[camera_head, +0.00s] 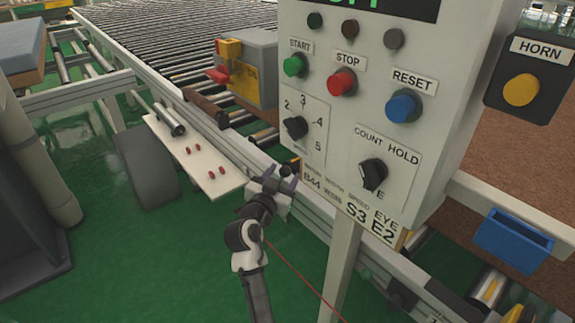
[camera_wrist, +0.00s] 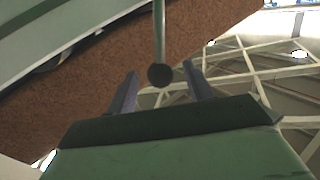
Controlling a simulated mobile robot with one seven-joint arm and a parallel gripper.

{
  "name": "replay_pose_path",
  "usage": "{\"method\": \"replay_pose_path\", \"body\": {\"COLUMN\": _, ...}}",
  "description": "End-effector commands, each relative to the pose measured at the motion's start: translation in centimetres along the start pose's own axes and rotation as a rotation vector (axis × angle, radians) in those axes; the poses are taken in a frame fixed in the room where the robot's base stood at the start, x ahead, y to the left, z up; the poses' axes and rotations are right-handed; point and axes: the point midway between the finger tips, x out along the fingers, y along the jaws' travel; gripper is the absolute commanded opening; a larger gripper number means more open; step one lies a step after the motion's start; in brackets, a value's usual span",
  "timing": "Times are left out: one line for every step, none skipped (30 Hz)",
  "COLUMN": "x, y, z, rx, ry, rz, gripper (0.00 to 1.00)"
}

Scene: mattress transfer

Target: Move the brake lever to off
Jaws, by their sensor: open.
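A thin lever rod with a dark round knob (camera_wrist: 160,75), which looks like the brake lever, shows in the wrist view. My gripper (camera_wrist: 160,84) is open, with one finger on each side of the knob in that view. I see no contact with either finger, and I cannot tell the depth between them. In the head view my gripper (camera_head: 281,179) is below the left edge of the control panel, beside the conveyor rail. The lever is not clear there, and its off mark is not readable.
The white control panel (camera_head: 325,185) with buttons and dials stands close above right of my gripper. A roller conveyor (camera_head: 190,40) runs behind. A white board (camera_head: 195,150) with red pieces lies left. A grey box (camera_head: 262,65) with yellow and red parts sits on the conveyor side.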

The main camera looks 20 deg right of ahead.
Motion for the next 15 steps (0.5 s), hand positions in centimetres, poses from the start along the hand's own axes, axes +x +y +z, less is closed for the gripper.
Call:
{"method": "replay_pose_path", "body": {"x": 1.0, "y": 0.1, "z": -0.3, "rx": -0.002, "ry": 0.002, "rz": 0.003, "gripper": 0.52}}
{"method": "replay_pose_path", "body": {"x": 1.4, "y": 0.1, "z": -0.2, "rx": -0.002, "ry": 0.001, "rz": 0.003, "gripper": 0.52}}
{"method": "replay_pose_path", "body": {"x": 2.0, "y": 0.0, "z": -0.2, "rx": -0.002, "ry": 0.002, "rz": 0.001, "gripper": 0.52}}
{"method": "replay_pose_path", "body": {"x": 2.3, "y": 0.0, "z": -0.2, "rx": -0.002, "ry": 0.002, "rz": 0.001, "gripper": 0.52}}
{"method": "replay_pose_path", "body": {"x": 2.6, "y": 0.0, "z": -0.2, "rx": -0.002, "ry": 0.002, "rz": 0.001, "gripper": 0.52}}
{"method": "replay_pose_path", "body": {"x": 3.0, "y": 0.0, "z": -0.1, "rx": -0.001, "ry": 0.001, "rz": 0.001, "gripper": 0.52}}
{"method": "replay_pose_path", "body": {"x": 3.2, "y": 0.1, "z": -0.1, "rx": -0.001, "ry": 0.000, "rz": 0.001, "gripper": 0.52}}
{"method": "replay_pose_path", "body": {"x": 3.4, "y": 0.1, "z": -0.1, "rx": 0.000, "ry": 0.000, "rz": 0.001, "gripper": 0.52}}
{"method": "replay_pose_path", "body": {"x": 3.5, "y": 0.1, "z": -0.1, "rx": 0.000, "ry": 0.001, "rz": 0.001, "gripper": 0.52}}
{"method": "replay_pose_path", "body": {"x": 3.6, "y": 0.0, "z": -0.1, "rx": 0.000, "ry": 0.001, "rz": 0.001, "gripper": 0.52}}
{"method": "replay_pose_path", "body": {"x": 3.7, "y": 0.0, "z": -0.1, "rx": 0.000, "ry": 0.001, "rz": 0.000, "gripper": 0.52}}
{"method": "replay_pose_path", "body": {"x": 3.8, "y": 0.0, "z": 0.0, "rx": 0.000, "ry": 0.000, "rz": 0.000, "gripper": 0.52}}
{"method": "replay_pose_path", "body": {"x": 3.8, "y": 0.0, "z": 0.0, "rx": 0.000, "ry": 0.000, "rz": 0.000, "gripper": 0.52}}
{"method": "replay_pose_path", "body": {"x": 3.8, "y": 0.0, "z": 0.0, "rx": 0.000, "ry": 0.000, "rz": 0.000, "gripper": 0.52}}
{"method": "replay_pose_path", "body": {"x": 3.8, "y": 0.0, "z": 0.0, "rx": 0.000, "ry": 0.000, "rz": 0.000, "gripper": 0.52}}
